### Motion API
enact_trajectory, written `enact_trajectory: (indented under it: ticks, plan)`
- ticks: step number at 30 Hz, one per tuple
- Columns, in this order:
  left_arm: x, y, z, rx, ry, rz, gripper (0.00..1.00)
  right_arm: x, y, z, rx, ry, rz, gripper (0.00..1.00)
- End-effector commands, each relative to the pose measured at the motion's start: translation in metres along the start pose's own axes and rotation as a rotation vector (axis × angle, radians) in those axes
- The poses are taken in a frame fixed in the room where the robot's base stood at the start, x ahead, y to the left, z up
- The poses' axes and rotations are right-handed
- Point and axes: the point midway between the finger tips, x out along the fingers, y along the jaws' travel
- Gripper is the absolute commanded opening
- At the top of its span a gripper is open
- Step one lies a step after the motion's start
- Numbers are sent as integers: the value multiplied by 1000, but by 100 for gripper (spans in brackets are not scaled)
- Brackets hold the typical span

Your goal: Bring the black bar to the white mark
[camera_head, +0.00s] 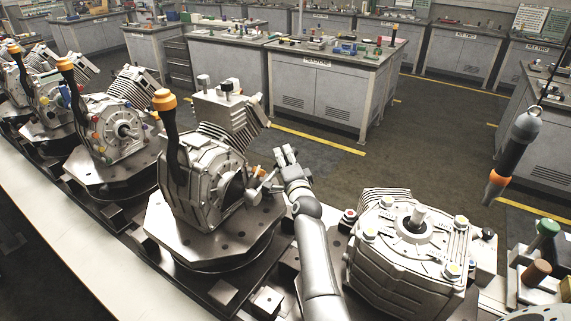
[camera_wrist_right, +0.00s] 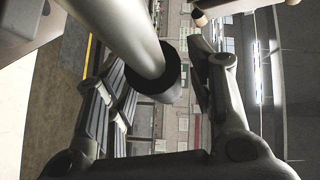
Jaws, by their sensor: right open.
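A black bar (camera_head: 172,145) with an orange cap stands nearly upright on the left side of the nearest grey engine casing (camera_head: 205,180). I cannot make out a white mark. My right gripper (camera_head: 286,154) is to the right of that casing, apart from the black bar. In the right wrist view my right gripper (camera_wrist_right: 160,105) has its fingers spread. A pale rod with a black end (camera_wrist_right: 155,80) reaches in from the top between the fingers; I cannot tell whether they touch it. My left gripper is not in view.
A second casing (camera_head: 405,245) lies right of my right arm. More casings with black bars (camera_head: 72,90) line the conveyor at left. A grey and orange tool (camera_head: 515,150) hangs at right. Pegs (camera_head: 540,240) stand at the right edge. Workbenches (camera_head: 335,90) fill the back.

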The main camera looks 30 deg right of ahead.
Motion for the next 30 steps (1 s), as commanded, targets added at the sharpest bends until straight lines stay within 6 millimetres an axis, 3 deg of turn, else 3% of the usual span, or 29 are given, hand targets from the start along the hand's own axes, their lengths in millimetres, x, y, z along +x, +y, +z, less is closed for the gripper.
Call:
enact_trajectory:
  ticks: [5,17,30]
  plan:
    - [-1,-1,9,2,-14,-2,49,0,0,0,0,0,0,49]
    - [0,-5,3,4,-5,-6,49,0,0,0,0,0,-1,0]
    - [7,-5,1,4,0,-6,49,-2,-8,-1,-40,12,-39,0]
